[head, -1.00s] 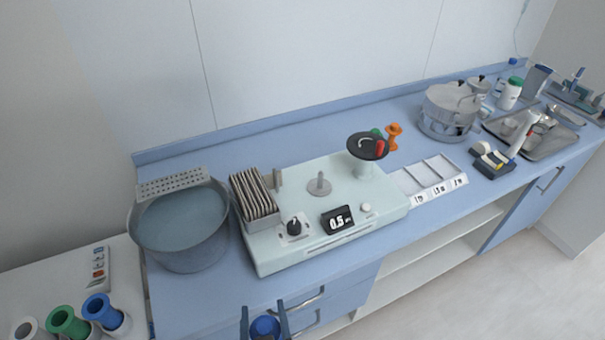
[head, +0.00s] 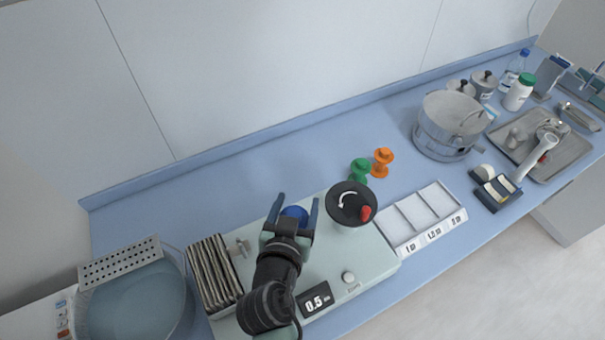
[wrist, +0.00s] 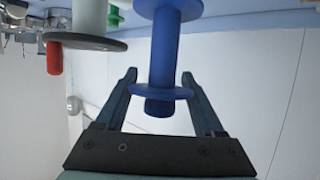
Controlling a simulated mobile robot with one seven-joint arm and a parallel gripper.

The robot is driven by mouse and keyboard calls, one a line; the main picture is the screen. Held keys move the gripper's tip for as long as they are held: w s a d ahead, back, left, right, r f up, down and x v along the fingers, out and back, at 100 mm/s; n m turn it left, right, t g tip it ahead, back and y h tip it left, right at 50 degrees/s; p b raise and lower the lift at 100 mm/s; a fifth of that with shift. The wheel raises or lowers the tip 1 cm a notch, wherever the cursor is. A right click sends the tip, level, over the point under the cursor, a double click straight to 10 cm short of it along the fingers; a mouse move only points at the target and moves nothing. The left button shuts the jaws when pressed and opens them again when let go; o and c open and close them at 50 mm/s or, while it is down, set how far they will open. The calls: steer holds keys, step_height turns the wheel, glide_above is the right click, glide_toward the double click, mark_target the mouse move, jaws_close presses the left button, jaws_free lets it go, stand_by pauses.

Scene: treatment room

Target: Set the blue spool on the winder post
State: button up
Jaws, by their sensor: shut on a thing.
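The blue spool (head: 295,213) is held in my gripper (head: 292,208), over the pale winder unit (head: 375,262). In the wrist view the blue spool (wrist: 165,55) stands between the two fingers (wrist: 160,85), with a flange and a short stub near the jaws. The grey winder post on its round base, visible earlier on top of the unit, is hidden now behind my gripper and arm. I cannot tell whether the spool touches the post.
A dark crank disc (head: 345,204) with a red knob stands close right of my gripper. Plate rack (head: 212,272) and water basin (head: 135,300) are left. Green (head: 360,169) and orange (head: 383,160) spools stand behind the disc. A sectioned white tray (head: 421,218) lies right.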

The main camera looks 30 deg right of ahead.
steer(key=shift+s+a+f+b, duration=0.15)
steer(key=shift+f+b, duration=0.6)
steer(key=shift+f, duration=0.1)
steer(key=shift+f+b, duration=1.55)
steer(key=shift+f, duration=0.45)
steer(key=shift+b, duration=0.3)
steer(key=shift+f+b, duration=0.6)
steer(key=o, duration=1.1)
steer(key=shift+c, duration=0.2)
steer(key=p+v, duration=0.1)
steer(key=v, duration=1)
